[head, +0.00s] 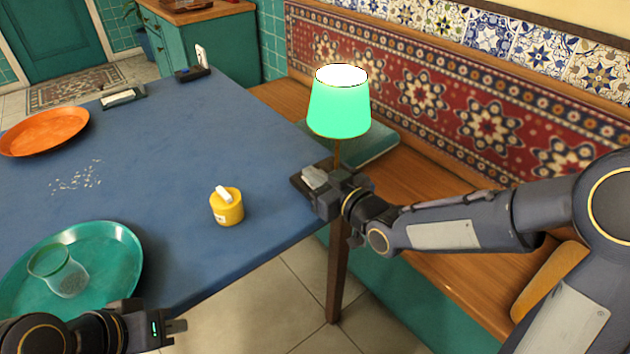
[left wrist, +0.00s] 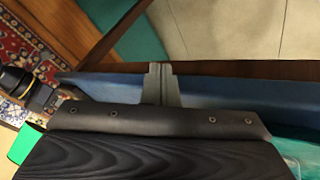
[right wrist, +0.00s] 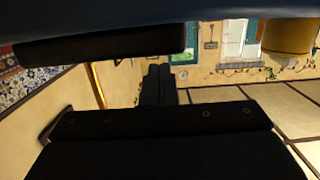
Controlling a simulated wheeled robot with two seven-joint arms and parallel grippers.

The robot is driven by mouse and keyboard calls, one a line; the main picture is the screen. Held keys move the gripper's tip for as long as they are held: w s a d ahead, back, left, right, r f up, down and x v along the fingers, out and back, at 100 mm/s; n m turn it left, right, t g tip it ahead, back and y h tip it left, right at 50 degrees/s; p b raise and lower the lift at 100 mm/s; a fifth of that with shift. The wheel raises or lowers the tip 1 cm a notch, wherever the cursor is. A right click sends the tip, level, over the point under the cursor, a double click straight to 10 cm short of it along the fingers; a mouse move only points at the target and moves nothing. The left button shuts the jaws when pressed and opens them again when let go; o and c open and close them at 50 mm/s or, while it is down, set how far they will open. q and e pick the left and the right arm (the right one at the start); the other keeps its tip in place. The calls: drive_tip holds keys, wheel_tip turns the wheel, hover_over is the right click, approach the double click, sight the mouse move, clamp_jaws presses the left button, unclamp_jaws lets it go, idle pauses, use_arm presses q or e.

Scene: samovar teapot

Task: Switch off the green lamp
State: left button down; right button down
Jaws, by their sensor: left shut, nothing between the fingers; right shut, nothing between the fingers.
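The green lamp (head: 339,108) stands beyond the table's right corner, its shade glowing bright. Its thin stem drops behind my right gripper (head: 316,179). That gripper is shut, with its tip at the table's right corner over a dark flat block (head: 299,184). A light piece shows there; whether they touch is unclear. In the right wrist view my shut fingers (right wrist: 158,72) are beside a dark slab (right wrist: 100,45), with a gold rod (right wrist: 95,85) to the left. My left gripper (head: 178,327) is shut and empty near the front edge; its fingers (left wrist: 162,75) show closed.
A yellow pot (head: 228,210) with a white piece on top stands on the blue table (head: 180,150). A teal tray (head: 125,250) holds a glass (head: 62,275) at the front left. An orange plate (head: 45,130) and dark blocks (head: 193,73) lie farther back.

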drive_tip(key=shift+f, duration=0.35)
drive_tip(key=shift+w+f+b, duration=0.1)
drive_tip(key=shift+f+b, duration=0.35)
drive_tip(key=shift+b, duration=0.4)
drive_tip(key=shift+w+a+r, duration=0.1)
drive_tip(key=shift+r, duration=0.1)
drive_tip(key=shift+w+a+r+p, duration=0.1)
drive_tip(key=shift+r+p, duration=0.6)
drive_tip(key=shift+r, duration=0.4)
drive_tip(key=shift+w+a+r+p, duration=0.1)
drive_tip(key=shift+r+p, duration=0.55)
drive_tip(key=shift+r, duration=0.4)
drive_tip(key=r+p+v, duration=0.1)
drive_tip(key=r+v, duration=0.1)
drive_tip(key=v, duration=0.7)
drive_tip(key=shift+s+d+p, duration=0.15)
drive_tip(key=shift+s+p, duration=0.1)
drive_tip(key=shift+p, duration=0.05)
